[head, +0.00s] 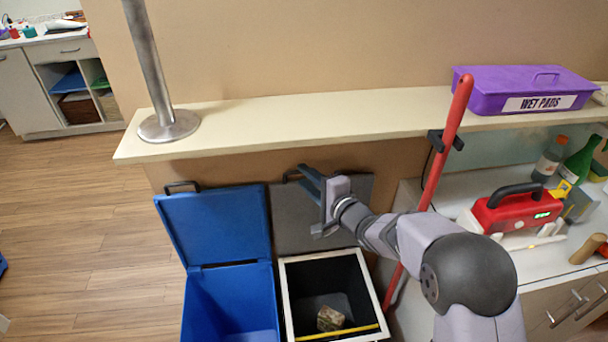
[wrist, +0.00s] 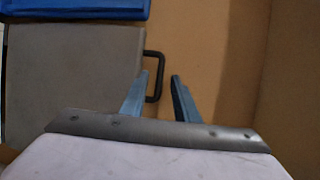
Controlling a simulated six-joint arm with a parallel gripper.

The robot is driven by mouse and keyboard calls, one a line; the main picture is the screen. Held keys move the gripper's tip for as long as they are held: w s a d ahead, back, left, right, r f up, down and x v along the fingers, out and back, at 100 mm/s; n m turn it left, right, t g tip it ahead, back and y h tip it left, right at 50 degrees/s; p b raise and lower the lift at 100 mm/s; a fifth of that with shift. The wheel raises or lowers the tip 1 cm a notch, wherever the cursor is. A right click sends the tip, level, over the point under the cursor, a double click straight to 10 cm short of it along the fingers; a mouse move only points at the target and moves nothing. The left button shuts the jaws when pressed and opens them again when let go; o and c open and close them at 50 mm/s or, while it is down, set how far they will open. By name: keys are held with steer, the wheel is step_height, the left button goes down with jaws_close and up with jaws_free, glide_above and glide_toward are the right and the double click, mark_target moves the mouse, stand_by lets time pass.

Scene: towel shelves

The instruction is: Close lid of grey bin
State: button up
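The grey bin (head: 288,302) has a pale rim and a dark interior. Its grey lid (head: 290,225) stands open, tilted up against the wall behind the bin. The lid also fills the left of the wrist view (wrist: 70,75). A black handle (wrist: 159,60) sticks out from the lid's edge; part of it shows in the head view (head: 288,174). My gripper (head: 307,175) is at the lid's upper edge, beside the handle. In the wrist view its two blue fingers (wrist: 160,76) are apart, with the handle's outer bar between their tips. Contact is unclear.
A blue bin (head: 228,300) with its lid (head: 215,222) open stands to the left. A shelf (head: 300,112) runs above both bins. A red pole (head: 445,140) stands right of the bin, near my arm.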

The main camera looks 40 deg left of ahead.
steer(key=shift+x, duration=0.75)
jaws_close()
